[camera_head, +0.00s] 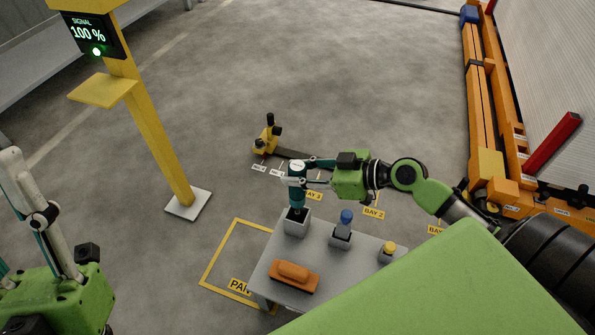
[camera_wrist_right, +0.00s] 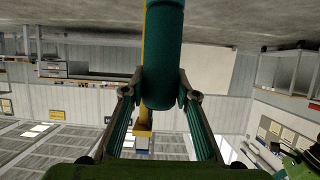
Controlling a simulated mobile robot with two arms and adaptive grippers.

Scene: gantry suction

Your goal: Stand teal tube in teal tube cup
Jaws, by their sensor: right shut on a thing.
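The teal tube (camera_head: 296,196), with a pale top and a dark lower end, is about upright over a square grey cup (camera_head: 297,228) on a small grey table (camera_head: 340,263). Its lower end is at the cup's dark opening; I cannot tell whether it is inside or just above. My right gripper (camera_head: 301,173) comes from the right and is shut on the tube's upper part. In the right wrist view the tube (camera_wrist_right: 163,45) is between the fingertips (camera_wrist_right: 162,93).
Beside the cup stand a blue-topped piece (camera_head: 346,215) and a yellow-topped piece (camera_head: 389,247) in grey holders. An orange block-like object (camera_head: 294,276) lies at the table's front. A yellow post (camera_head: 155,135) stands to the left.

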